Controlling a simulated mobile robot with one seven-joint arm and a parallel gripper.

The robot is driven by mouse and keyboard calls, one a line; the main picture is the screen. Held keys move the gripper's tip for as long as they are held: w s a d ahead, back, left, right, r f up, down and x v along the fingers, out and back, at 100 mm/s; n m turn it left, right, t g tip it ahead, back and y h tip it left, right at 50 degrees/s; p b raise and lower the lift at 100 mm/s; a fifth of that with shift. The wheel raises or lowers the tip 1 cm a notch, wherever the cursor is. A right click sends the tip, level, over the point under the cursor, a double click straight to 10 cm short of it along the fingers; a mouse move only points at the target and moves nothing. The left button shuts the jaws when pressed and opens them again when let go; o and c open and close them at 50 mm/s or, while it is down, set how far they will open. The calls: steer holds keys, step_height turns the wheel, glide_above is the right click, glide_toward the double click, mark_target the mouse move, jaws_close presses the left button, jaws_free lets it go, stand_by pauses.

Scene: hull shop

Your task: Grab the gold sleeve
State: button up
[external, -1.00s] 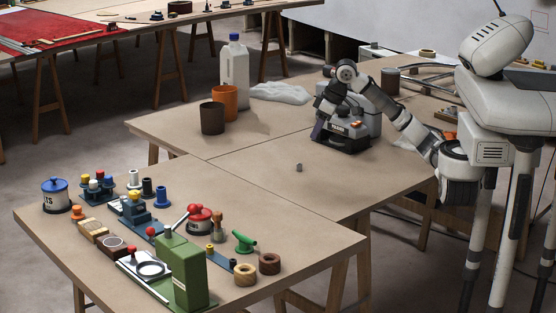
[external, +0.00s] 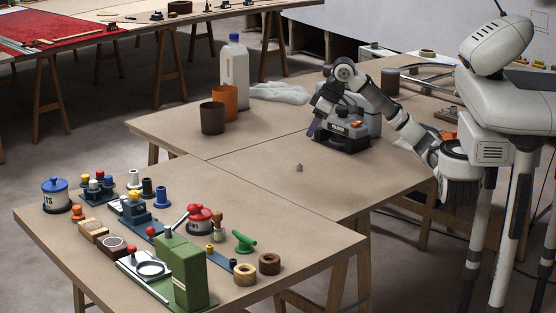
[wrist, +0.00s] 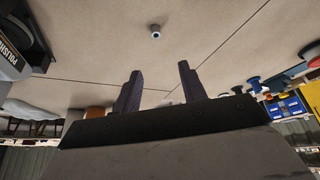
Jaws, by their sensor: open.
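A small sleeve (external: 299,168) stands alone on the bare table, left of and in front of the dark machine. It looks grey, not gold, in both views. In the wrist view the sleeve (wrist: 156,31) shows a dark hole and lies beyond the fingertips, roughly in line with the gap between them. My gripper (wrist: 160,68) is open, with two dark fingers apart and nothing between them. In the external view my gripper (external: 313,124) hangs in front of the machine, above and to the right of the sleeve, not touching it.
The machine (external: 345,136) stands close to my gripper; its lettered side (wrist: 12,55) shows at left in the wrist view. An orange cup (external: 224,98), a brown cup (external: 212,118) and a white jug (external: 235,62) stand behind. Many small parts and a green press (external: 183,272) crowd the front table.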

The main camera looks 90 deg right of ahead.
steer(key=w+a+r+t+h+p, duration=0.25)
steer(key=w+a+r+t, duration=0.45)
steer(key=w+a+r, duration=1.3)
steer(key=m+g+y+p, duration=0.2)
steer(key=g+p, duration=0.2)
steer(key=g, duration=0.4)
glide_above(210, 245)
steer(key=s+a, duration=0.1)
steer(key=s, duration=0.1)
steer(key=f, duration=2.6)
steer(key=shift+s+f, duration=0.2)
steer(key=shift+f, duration=0.1)
steer(key=shift+p+x, duration=0.4)
steer(key=shift+x, duration=2.4)
steer(key=shift+a, duration=0.15)
jaws_close()
